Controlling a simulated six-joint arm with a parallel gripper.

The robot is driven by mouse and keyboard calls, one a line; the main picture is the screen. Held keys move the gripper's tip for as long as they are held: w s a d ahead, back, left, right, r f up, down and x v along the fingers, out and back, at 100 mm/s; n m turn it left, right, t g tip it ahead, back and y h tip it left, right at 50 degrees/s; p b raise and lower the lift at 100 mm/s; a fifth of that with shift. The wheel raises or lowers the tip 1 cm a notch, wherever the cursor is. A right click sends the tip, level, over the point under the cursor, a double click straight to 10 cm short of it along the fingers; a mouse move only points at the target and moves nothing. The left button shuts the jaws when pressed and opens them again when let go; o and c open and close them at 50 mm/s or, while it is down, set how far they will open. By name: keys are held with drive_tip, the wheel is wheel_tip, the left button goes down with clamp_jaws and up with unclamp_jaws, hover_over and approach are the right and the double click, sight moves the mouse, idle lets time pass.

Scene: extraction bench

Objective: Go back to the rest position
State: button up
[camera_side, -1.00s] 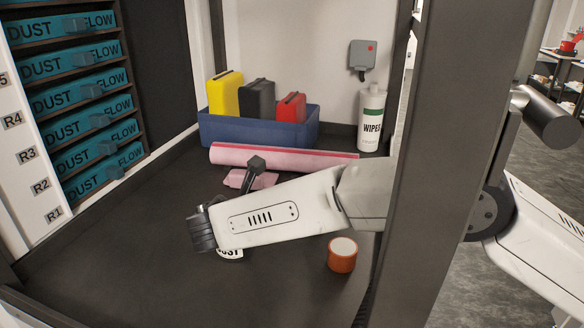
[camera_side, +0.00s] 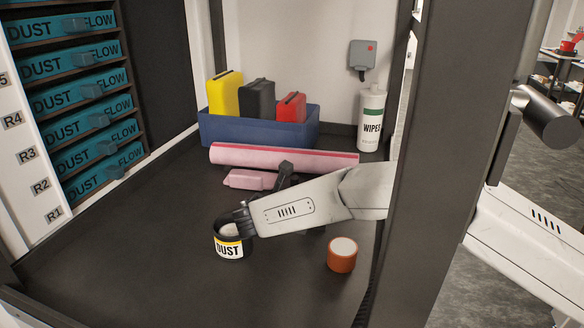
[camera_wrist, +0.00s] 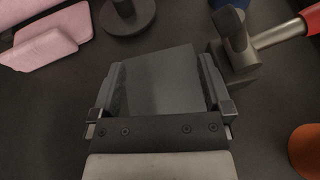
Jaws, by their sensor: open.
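My gripper (camera_wrist: 160,65) shows in the wrist view with its two fingers apart. A flat dark grey slab (camera_wrist: 160,85) shows between the fingers; I cannot tell whether they touch it. In the side view my white arm reaches in from the right, low over the dark bench (camera_side: 120,265), and my fingers cannot be made out there. A round DUST container (camera_side: 229,249) stands close by the dark end of the arm's link. An orange cup (camera_side: 342,255) stands to its right, and an orange thing (camera_wrist: 305,150) shows at the wrist view's right edge.
A pink roll (camera_side: 270,155) and a smaller pink piece (camera_side: 248,180) lie behind my arm. A blue bin (camera_side: 225,130) with cases and a WIPES bottle (camera_side: 371,125) stand at the back. The front left bench is clear.

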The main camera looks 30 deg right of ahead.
drive_tip(key=shift+w+d+f, duration=0.1)
drive_tip(key=shift+d+f, duration=0.05)
